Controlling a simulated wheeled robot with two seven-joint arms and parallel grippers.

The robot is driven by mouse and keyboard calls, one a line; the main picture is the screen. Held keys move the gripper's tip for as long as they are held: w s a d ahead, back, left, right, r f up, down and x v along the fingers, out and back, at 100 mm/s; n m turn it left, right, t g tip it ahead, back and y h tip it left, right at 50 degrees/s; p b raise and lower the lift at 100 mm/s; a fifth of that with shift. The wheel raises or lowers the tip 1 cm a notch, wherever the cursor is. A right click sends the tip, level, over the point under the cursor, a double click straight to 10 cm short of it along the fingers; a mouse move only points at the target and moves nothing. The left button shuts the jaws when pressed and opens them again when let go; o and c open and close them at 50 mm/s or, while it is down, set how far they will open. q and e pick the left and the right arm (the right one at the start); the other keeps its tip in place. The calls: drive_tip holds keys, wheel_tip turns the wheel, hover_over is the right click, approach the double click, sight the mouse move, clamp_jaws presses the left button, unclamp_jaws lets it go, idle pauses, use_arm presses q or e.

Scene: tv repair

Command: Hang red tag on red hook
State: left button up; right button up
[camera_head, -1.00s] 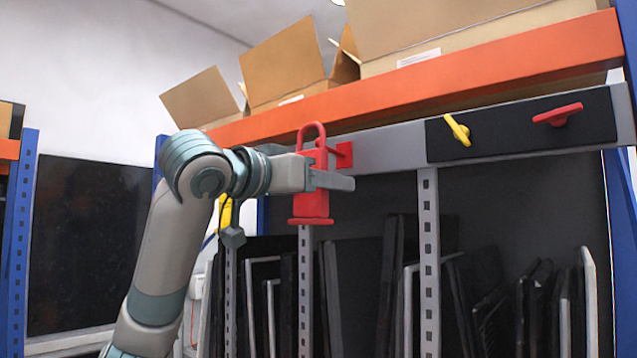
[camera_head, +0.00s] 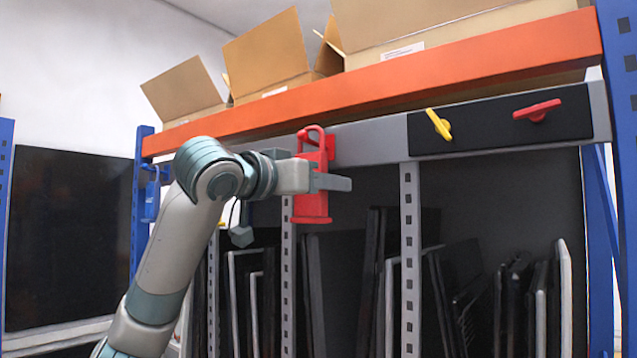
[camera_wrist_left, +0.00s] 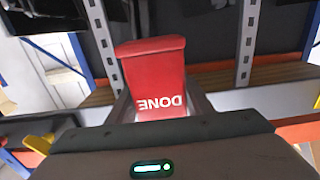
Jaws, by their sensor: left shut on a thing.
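My left gripper (camera_head: 326,180) is shut on a red tag (camera_head: 311,206) and holds it upright, its loop at the top, in front of the grey beam. In the left wrist view the tag (camera_wrist_left: 153,70) fills the middle, with the word DONE inverted, between the gripper fingers (camera_wrist_left: 160,105). A red hook (camera_head: 537,110) sticks out from the black panel (camera_head: 490,126) well to the right of the tag. Another red piece (camera_head: 330,148) on the beam shows just behind the tag's loop; whether they touch I cannot tell. My right gripper is out of view.
A yellow hook (camera_head: 438,124) stands on the panel left of the red hook. A blue tag (camera_head: 151,202) hangs at the left post. An orange shelf beam (camera_head: 400,85) with open cardboard boxes (camera_head: 262,58) runs above. Dark flat panels (camera_head: 455,300) stand below.

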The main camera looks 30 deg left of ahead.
use_arm(q)
drive_tip(key=shift+w+f, duration=0.35)
drive_tip(key=shift+f, duration=0.15)
drive_tip(key=shift+f+b, duration=0.25)
drive_tip(key=shift+b, duration=0.2)
idle(0.6)
drive_tip(key=o, duration=1)
drive_tip(key=o, duration=0.8)
drive_tip(key=shift+s, duration=0.1)
drive_tip(key=shift+s+a, duration=0.2)
drive_tip(key=shift+s, duration=2.25)
drive_tip(key=shift+s+a, duration=0.15)
drive_tip(key=shift+s, duration=2.3)
